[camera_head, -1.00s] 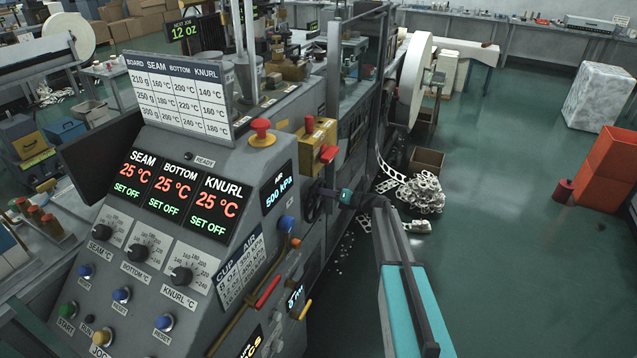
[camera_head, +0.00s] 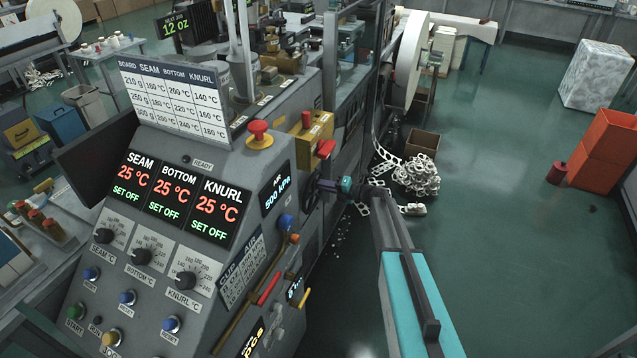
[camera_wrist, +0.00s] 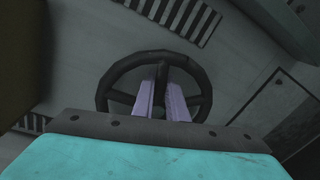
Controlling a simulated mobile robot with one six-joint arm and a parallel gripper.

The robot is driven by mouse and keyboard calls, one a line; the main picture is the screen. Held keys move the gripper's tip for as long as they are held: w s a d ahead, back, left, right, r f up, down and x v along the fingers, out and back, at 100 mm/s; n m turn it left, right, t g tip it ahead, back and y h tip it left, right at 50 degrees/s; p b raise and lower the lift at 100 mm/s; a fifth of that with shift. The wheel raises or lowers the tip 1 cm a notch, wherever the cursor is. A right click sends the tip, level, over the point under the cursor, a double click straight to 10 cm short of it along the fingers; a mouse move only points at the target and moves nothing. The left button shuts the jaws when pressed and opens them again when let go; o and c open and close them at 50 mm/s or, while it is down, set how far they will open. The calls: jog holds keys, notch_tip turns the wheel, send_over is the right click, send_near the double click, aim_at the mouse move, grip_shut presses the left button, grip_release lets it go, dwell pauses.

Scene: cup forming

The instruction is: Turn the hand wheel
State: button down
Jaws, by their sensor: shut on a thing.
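The hand wheel (camera_wrist: 102,95) is a dark ring with spokes. It fills the middle of the wrist view, in front of a grey machine panel. My gripper (camera_wrist: 162,97) reaches over it with two pale purple fingers. The fingers are shut on a dark part of the wheel between them; whether this is a spoke or a handle I cannot tell. The fingers and palm hide the wheel's lower part. In the head view the wheel (camera_head: 311,195) is small and dark on the machine's right side, with my gripper (camera_head: 326,186) at it.
The machine's sloped control panel (camera_head: 150,235) fills the left, with dials, buttons and displays. A red knob (camera_head: 326,148) on a yellow box is just above the wheel. Paper scrap (camera_head: 418,176) and a cardboard box (camera_head: 422,143) lie behind.

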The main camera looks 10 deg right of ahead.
jog(key=shift+w+d+r, duration=0.15)
jog(key=shift+d, duration=0.05)
jog(key=c, duration=1.8)
grip_release()
jog(key=shift+o, duration=0.2)
jog(key=shift+a, duration=0.1)
jog(key=b+v, duration=0.4)
jog(key=v, duration=1)
jog(key=shift+a, duration=0.1)
